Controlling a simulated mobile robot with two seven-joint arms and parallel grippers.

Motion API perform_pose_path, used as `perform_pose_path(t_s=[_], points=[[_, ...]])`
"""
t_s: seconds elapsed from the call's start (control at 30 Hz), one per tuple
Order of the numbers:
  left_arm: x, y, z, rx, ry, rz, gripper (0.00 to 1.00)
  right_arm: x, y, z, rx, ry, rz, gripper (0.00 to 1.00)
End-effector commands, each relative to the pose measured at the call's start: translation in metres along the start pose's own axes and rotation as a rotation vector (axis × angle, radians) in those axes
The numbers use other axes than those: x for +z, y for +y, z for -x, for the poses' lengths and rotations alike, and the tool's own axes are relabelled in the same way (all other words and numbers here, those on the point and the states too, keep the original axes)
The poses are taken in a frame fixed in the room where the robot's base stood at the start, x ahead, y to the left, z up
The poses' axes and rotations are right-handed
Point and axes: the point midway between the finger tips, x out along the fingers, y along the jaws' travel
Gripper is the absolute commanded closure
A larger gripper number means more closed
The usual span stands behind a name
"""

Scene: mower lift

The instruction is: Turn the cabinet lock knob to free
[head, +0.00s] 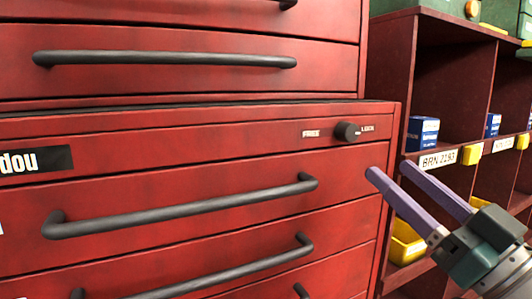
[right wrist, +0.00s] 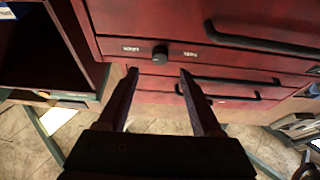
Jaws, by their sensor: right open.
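The dark round lock knob (head: 346,131) sits on the top strip of the lower red cabinet (head: 230,138), between the FREE label (head: 311,133) on its left and the LOCK label (head: 368,128) on its right. A small light mark on the knob appears to face LOCK. My right gripper (head: 390,170) is open and empty, below and to the right of the knob in the head view. In the right wrist view the knob (right wrist: 160,54) shows just beyond and between the two open fingertips (right wrist: 158,73), apart from them. My left gripper is not in view.
Black bar handles (head: 180,208) stand out from the drawers below the knob, and another handle (head: 165,59) is above. A dark red shelf (head: 437,85) with blue-and-white boxes (head: 422,133) and yellow bins (head: 405,245) stands to the right.

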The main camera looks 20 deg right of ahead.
Motion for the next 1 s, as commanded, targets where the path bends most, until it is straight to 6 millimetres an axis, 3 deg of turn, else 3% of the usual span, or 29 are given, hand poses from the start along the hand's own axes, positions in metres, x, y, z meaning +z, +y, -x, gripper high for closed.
perform_pose_path(t_s=[0.2, 0.43, 0.8, 1.0], points=[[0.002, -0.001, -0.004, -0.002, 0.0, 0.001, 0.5, -0.001, 0.0, -0.044, -0.001, 0.004, 0.003, 0.33], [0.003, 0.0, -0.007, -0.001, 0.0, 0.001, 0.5, -0.001, 0.0, -0.076, 0.0, 0.002, 0.003, 0.33], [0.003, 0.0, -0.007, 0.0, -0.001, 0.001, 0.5, -0.001, 0.0, -0.084, 0.002, -0.001, 0.002, 0.33], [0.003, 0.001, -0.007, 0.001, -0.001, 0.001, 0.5, -0.001, 0.0, -0.084, 0.001, -0.001, 0.002, 0.55]])
